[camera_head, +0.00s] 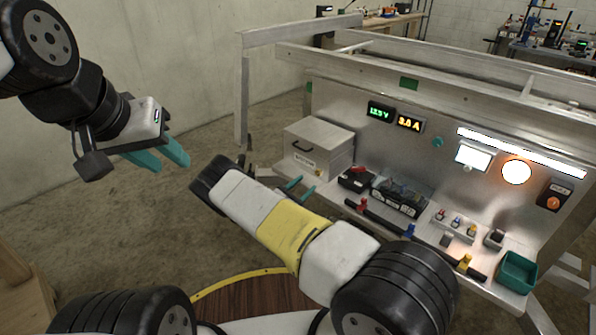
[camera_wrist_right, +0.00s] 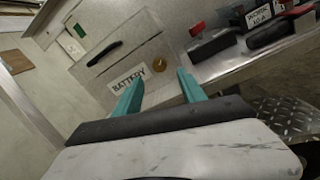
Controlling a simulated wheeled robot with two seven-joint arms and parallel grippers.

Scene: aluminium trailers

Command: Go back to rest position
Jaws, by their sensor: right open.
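My left gripper (camera_head: 160,156) hangs in the air at the left of the head view, clear of the trailer, with two teal fingers apart and nothing between them. My right arm reaches across the middle of the head view. Its gripper (camera_head: 297,187) is partly hidden behind my arm, with teal fingertips showing just in front of the battery box. In the right wrist view the right gripper (camera_wrist_right: 158,92) is open and empty, its fingers pointing at the grey box labelled "BATTERY" (camera_wrist_right: 115,52). That box (camera_head: 320,142) is closed and stands on the trailer's shelf.
The trailer's metal panel (camera_head: 450,120) carries lit displays, lamps and switches. Its shelf holds black devices (camera_head: 400,197), small coloured parts and a green bin (camera_head: 517,271) at the right. A concrete wall (camera_head: 150,60) stands at the left. Open floor (camera_head: 120,215) lies below my left gripper.

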